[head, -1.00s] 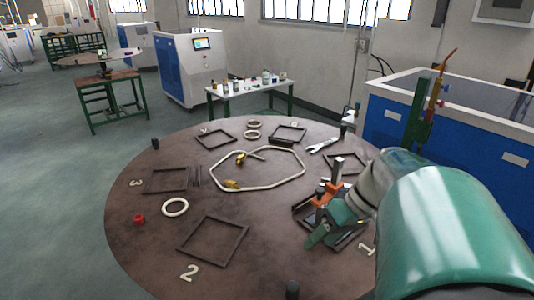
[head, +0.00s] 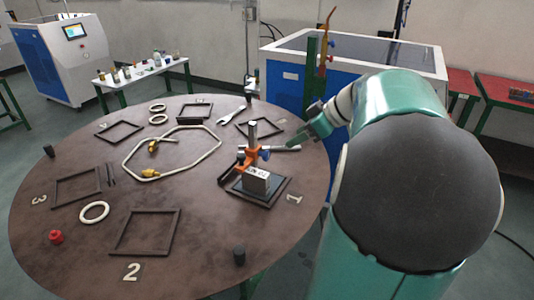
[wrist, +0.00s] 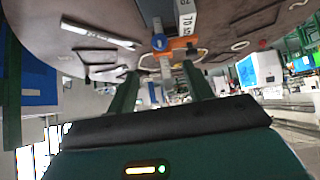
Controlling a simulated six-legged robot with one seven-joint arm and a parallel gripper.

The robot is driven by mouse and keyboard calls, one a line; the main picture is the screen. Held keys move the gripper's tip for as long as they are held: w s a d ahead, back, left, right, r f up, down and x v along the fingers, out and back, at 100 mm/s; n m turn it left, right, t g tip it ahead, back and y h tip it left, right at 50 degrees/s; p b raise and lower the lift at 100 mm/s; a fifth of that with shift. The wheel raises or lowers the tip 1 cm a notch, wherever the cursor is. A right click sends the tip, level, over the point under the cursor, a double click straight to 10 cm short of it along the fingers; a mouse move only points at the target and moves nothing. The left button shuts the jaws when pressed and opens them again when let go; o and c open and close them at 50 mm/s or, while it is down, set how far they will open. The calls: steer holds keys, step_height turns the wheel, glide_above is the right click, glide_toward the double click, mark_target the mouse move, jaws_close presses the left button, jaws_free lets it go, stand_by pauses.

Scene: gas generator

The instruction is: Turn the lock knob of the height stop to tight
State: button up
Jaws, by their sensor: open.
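The height stop (head: 252,133) stands on a dark base by the label 1, with an upright grey post and an orange bracket (head: 246,155). Its blue lock knob (head: 266,155) sits on the bracket's right side. The knob also shows in the wrist view (wrist: 159,42), beside the orange bracket (wrist: 183,44) and a numbered scale (wrist: 187,20). My gripper (head: 300,138) is to the right of the height stop, apart from it. In the wrist view the two green fingers (wrist: 161,88) are spread and empty, with the knob beyond them. I cannot tell the knob's tightness.
A silver block (head: 257,181) stands on the base before the post. Dark square frames, such as one by label 2 (head: 146,232), a cream hose loop (head: 172,152), rings and a wrench (head: 231,114) lie on the round brown table. A blue machine (head: 350,65) stands behind.

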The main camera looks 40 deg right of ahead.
mark_target(268, 154)
steer(key=x, duration=1.2)
steer(key=shift+w+f, duration=0.1)
steer(key=shift+f, duration=0.15)
steer(key=c, duration=0.9)
